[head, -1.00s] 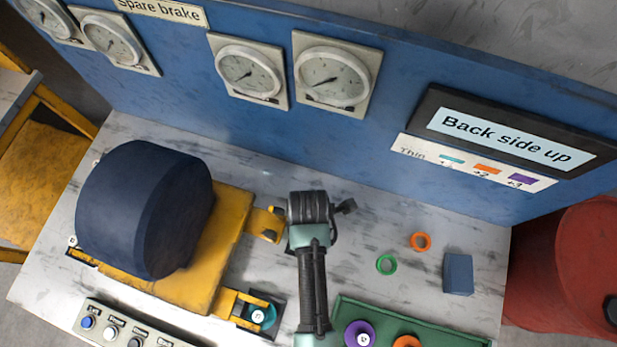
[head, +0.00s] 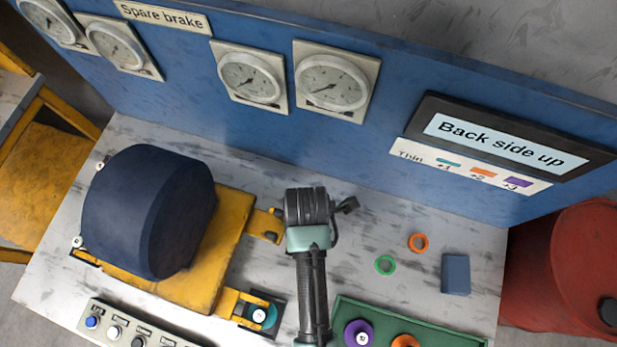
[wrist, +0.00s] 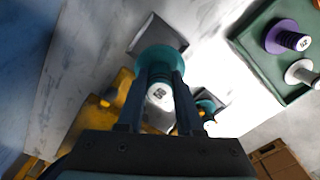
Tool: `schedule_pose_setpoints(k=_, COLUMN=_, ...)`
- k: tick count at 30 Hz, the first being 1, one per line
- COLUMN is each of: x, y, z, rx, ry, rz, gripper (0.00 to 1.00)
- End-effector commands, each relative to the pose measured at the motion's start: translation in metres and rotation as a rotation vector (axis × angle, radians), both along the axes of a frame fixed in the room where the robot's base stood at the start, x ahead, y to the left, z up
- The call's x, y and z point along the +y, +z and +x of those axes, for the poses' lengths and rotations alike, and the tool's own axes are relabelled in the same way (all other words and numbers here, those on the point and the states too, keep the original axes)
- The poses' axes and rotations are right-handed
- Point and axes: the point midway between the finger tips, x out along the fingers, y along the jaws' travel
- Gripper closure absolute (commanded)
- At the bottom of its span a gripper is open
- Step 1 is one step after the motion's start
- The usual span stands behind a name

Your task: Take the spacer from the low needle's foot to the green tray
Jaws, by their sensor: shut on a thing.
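In the wrist view my gripper (wrist: 160,78) is shut on a teal spacer (wrist: 158,58), with its white labelled end between the fingers. A dark square plate (wrist: 168,30) lies behind it; I cannot tell whether the spacer touches it. Another teal spacer (head: 265,315) sits at the yellow front foot (head: 233,304) in the head view. The green tray (head: 440,330) is at the lower right, holding a purple spacer (head: 358,333) and an orange one (head: 405,342). In the head view my arm hides the fingers and held spacer.
A dark blue motor drum (head: 145,215) rests on a yellow base (head: 225,235). Green (head: 385,265) and orange (head: 419,243) rings and a blue-grey block (head: 456,274) lie on the bench. Gauges (head: 332,82) and a sign (head: 508,143) reading "Back side up" are on the blue panel.

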Motion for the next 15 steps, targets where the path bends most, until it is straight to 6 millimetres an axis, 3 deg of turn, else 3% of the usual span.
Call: schedule_pose_setpoints(k=15, x=0.027, y=0.004, z=-0.086, rx=0.004, ry=0.005, rz=0.000, gripper=1.00)
